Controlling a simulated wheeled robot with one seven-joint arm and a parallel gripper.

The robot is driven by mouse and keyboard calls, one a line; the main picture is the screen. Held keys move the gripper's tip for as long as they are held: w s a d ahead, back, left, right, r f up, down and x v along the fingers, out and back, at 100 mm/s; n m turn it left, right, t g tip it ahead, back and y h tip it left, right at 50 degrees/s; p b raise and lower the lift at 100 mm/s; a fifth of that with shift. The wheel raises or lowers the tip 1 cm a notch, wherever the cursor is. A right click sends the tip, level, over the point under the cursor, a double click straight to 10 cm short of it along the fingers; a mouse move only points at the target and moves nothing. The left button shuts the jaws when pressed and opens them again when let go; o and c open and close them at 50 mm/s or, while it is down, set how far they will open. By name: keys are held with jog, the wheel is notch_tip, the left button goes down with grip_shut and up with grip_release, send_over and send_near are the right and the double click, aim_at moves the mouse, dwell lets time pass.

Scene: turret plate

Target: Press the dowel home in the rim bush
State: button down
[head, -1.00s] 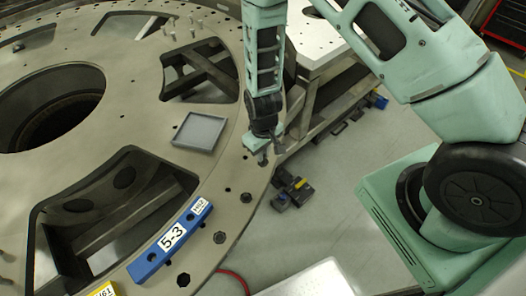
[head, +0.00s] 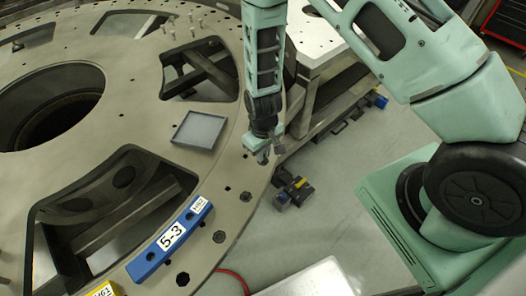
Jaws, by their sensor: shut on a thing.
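My gripper (head: 264,152) points down at the outer rim of the big grey turret plate (head: 222,170), right of the shallow tray. It is shut on a small grey dowel (head: 263,158), which shows only as a short dark-grey stub below the fingers. The dowel's lower end is at or just above the rim surface; I cannot tell how deep it sits. The bush under it is hidden by the dowel and gripper. Other dark rim holes (head: 246,197) show further along the edge.
A grey square tray (head: 199,130) lies on the plate left of my gripper. Large openings cut the plate. A white-topped table (head: 318,45) stands beyond, and dark tools (head: 293,190) lie on the floor.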

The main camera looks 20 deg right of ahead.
jog(key=shift+f+b, duration=0.3)
jog(key=shift+f, duration=0.15)
dwell(0.6)
jog(key=c, duration=1.5)
grip_release()
jog(key=shift+r, duration=0.1)
notch_tip(320, 180, up, 7)
jog(key=p, duration=0.5)
